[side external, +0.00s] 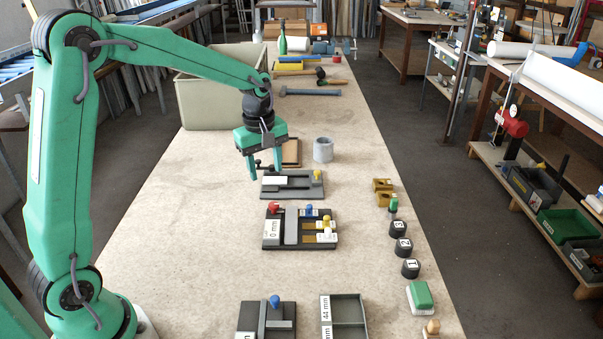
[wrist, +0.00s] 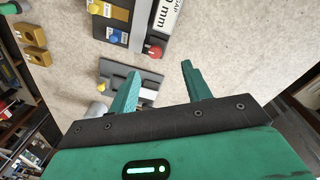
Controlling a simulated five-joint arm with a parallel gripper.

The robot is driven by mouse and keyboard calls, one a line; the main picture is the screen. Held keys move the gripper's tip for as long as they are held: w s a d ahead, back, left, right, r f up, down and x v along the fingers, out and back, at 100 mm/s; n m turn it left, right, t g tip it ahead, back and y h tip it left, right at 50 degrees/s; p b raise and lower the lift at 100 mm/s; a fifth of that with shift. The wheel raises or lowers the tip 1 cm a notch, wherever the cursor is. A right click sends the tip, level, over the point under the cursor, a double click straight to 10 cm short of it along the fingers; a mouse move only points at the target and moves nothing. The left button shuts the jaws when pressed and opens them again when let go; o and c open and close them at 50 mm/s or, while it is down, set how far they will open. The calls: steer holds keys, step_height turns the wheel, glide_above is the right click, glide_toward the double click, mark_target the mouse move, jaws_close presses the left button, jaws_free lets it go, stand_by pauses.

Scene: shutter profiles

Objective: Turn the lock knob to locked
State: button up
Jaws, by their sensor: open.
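My gripper (side external: 265,172) is open and empty, pointing down above the left end of a grey board (side external: 302,193) with a yellow knob (side external: 317,174). In the wrist view its fingers (wrist: 160,82) are spread, with that board partly hidden behind one finger. A larger dark board (side external: 291,243) nearer the camera carries a red knob (side external: 273,208), a blue knob (side external: 309,210), yellow knobs (side external: 328,229) and a "0 mm" label. The red knob (wrist: 155,51) shows beyond the fingertips in the wrist view, apart from them. I cannot tell which knob is the lock knob.
A grey cylinder (side external: 323,150) and a beige bin (side external: 207,100) stand behind. The table's left middle is clear.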

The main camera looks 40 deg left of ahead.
mark_target(274, 204)
steer(key=w+f+n, duration=0.1)
steer(key=w+a+f+n, duration=0.1)
steer(key=f, duration=0.1)
steer(key=w+f+g, duration=0.1)
steer(key=f, duration=0.1)
steer(key=shift+w+a+f+n, duration=0.1)
steer(key=shift+a+n, duration=0.3)
steer(key=shift+f, duration=3.9)
steer(key=c, duration=1)
